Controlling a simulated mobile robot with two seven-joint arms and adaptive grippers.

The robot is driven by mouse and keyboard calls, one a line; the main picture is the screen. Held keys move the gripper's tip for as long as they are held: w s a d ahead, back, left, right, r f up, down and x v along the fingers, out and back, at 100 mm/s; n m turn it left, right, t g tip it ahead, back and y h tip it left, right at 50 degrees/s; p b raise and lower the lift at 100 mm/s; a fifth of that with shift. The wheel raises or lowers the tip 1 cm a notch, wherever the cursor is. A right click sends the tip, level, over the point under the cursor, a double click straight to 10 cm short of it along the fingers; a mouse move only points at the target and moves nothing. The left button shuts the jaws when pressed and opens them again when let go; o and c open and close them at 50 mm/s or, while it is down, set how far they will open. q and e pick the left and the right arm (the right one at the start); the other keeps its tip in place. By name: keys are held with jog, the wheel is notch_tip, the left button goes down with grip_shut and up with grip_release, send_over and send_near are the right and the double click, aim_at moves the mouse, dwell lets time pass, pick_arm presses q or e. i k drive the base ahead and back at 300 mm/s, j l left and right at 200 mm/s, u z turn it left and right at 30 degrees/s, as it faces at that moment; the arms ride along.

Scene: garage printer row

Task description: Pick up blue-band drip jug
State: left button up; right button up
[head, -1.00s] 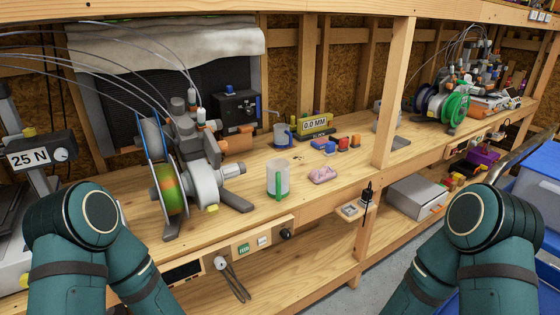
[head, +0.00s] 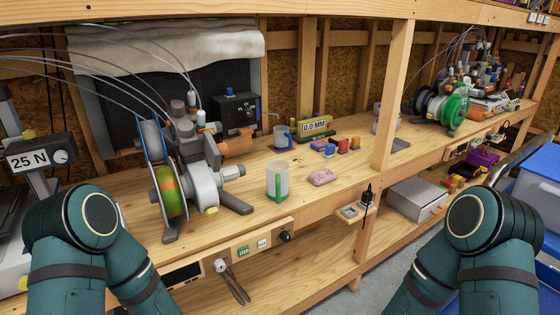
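A small translucent grey jug with blue on it (head: 281,136) stands upright at the back of the wooden bench, just below a small tap beside a black box. I take it for the blue-band drip jug. A larger whitish jug with a green handle (head: 271,178) stands nearer, close to the bench's front edge. My two teal arms show at the lower left and lower right, bent, apart from both jugs. Neither of my grippers is in view.
A filament spool machine (head: 200,185) stands left of the jugs. A 0.0 MM gauge (head: 315,127), small coloured blocks (head: 343,145) and a pink lump (head: 322,177) lie to the right. A wooden post (head: 393,95) rises from the bench's front. Bench between the jugs is mostly clear.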

aim_at(282, 141)
jog(key=i+l, duration=0.15)
jog(key=l, duration=0.25)
jog(key=i+l, duration=0.2)
jog(key=l, duration=0.15)
jog(key=i+l+u, duration=0.1)
jog(key=l, duration=0.2)
jog(key=i+l, duration=0.1)
jog(key=l, duration=0.2)
jog(key=i+l+u, duration=0.15)
jog(key=l, duration=0.15)
